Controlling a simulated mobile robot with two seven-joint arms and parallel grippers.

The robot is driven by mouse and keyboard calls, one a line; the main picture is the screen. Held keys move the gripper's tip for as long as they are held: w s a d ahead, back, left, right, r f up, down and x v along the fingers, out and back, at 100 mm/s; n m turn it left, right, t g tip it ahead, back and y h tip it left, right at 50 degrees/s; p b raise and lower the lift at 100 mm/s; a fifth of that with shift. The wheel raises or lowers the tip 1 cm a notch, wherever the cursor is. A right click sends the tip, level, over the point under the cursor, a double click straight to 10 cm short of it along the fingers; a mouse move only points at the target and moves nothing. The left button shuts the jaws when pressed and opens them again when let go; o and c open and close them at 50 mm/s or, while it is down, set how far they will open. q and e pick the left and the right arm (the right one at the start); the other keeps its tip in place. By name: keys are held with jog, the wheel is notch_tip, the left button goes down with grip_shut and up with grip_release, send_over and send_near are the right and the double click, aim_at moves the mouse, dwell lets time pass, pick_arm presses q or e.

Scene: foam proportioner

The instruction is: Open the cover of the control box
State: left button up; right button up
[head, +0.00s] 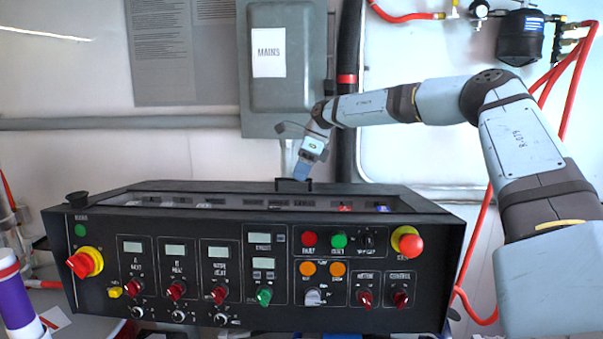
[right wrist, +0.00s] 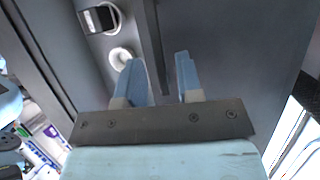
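The black control box (head: 190,238) stands across the middle of the head view, its front panel full of knobs, lamps and small displays. A small black handle (head: 293,185) stands up at the middle of its top rear edge. My right gripper (head: 301,172) is just above this handle, pointing down. In the right wrist view its two blue fingers (right wrist: 162,78) are apart with nothing clamped between them. A dark narrow bar (right wrist: 153,40) runs down toward the gap between the fingers; I cannot tell whether they touch it. My left gripper is out of view.
A grey MAINS cabinet (head: 286,95) hangs on the wall behind the box. A black vertical pipe (head: 347,110) and red hoses (head: 480,250) are at the right. A white and purple cylinder (head: 18,298) stands at the lower left.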

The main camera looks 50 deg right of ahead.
jog(key=shift+r, duration=0.15)
jog(key=v, duration=1.3)
jog(key=shift+r+b, duration=0.25)
jog(key=shift+b, duration=0.2)
jog(key=shift+s+d+f, duration=0.1)
jog(key=shift+s, duration=0.05)
